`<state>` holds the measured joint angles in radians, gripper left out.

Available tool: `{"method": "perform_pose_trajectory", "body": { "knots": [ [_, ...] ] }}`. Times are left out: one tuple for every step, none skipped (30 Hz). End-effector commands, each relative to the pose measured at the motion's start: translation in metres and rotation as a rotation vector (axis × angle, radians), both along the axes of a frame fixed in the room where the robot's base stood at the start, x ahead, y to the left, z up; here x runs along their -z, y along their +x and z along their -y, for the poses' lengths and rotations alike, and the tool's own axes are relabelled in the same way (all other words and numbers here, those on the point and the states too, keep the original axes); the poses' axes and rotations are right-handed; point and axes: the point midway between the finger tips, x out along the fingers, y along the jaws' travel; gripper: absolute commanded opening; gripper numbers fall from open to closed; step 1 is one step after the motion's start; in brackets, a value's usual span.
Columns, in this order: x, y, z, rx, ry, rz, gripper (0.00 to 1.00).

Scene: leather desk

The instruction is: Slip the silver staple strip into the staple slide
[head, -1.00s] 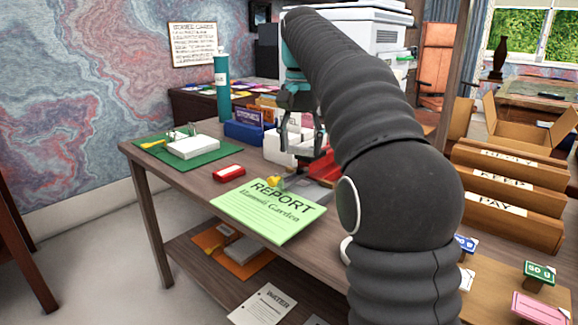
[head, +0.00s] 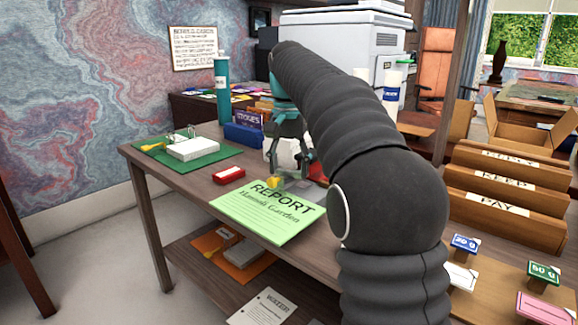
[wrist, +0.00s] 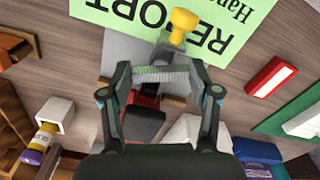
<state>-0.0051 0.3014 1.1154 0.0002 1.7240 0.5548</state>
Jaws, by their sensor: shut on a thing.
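My gripper (wrist: 162,76) is shut on the silver staple strip (wrist: 162,73), a ridged grey bar held crosswise between its two fingertips. In the head view my gripper (head: 291,178) hangs over the desk just behind the green report, and the strip cannot be made out. Below the strip in the wrist view is a red and dark device (wrist: 143,112), partly hidden by the gripper, beside a grey flat plate (wrist: 128,46). A yellow knob (wrist: 183,24) stands at the plate's edge near the report. I cannot tell clearly which part is the staple slide, or whether the strip touches it.
The green report (head: 268,211) lies at the desk's front edge. A red box (head: 229,173) lies to its left, and a green mat (head: 215,158) with a white block (head: 193,148) farther left. A blue holder (head: 243,134) stands behind. Bare desk shows around the red box.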

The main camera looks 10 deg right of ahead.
Motion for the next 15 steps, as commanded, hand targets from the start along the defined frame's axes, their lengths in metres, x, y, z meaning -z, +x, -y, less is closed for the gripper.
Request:
{"method": "perform_pose_trajectory", "body": {
  "knots": [
    [0.002,-0.0001,0.0,0.0,0.001,-0.001,0.34],
    [0.0028,-0.0001,0.0,0.0,0.001,-0.001,0.34],
    [0.0038,-0.0001,0.0,0.0,0.001,-0.001,0.34],
    [0.0045,-0.0003,0.0001,0.0,0.001,-0.001,0.34],
    [0.0052,-0.0003,0.0001,0.0,0.001,-0.001,0.34],
    [0.0062,-0.0003,0.0001,0.0,0.001,-0.001,0.34],
    [0.0069,-0.0003,0.0001,0.0,0.001,-0.001,0.34],
    [0.007,-0.0003,0.0001,0.0,0.0,0.0,0.64],
    [0.0065,-0.0001,0.0,0.0,0.0,0.0,0.74],
    [0.0065,-0.0001,0.0,0.0,0.0,0.0,0.81],
    [0.0065,-0.0001,0.0,0.0,0.0,0.0,0.87],
    [0.0065,-0.0001,0.0,0.0,0.0,0.0,0.87],
    [0.0066,-0.0001,0.0,0.0,0.0,0.0,0.87],
    [0.0066,-0.0001,0.0,0.0,0.0,0.0,0.87],
    [0.0066,-0.0001,0.0,0.0,0.0,0.0,0.87]
  ]
}}
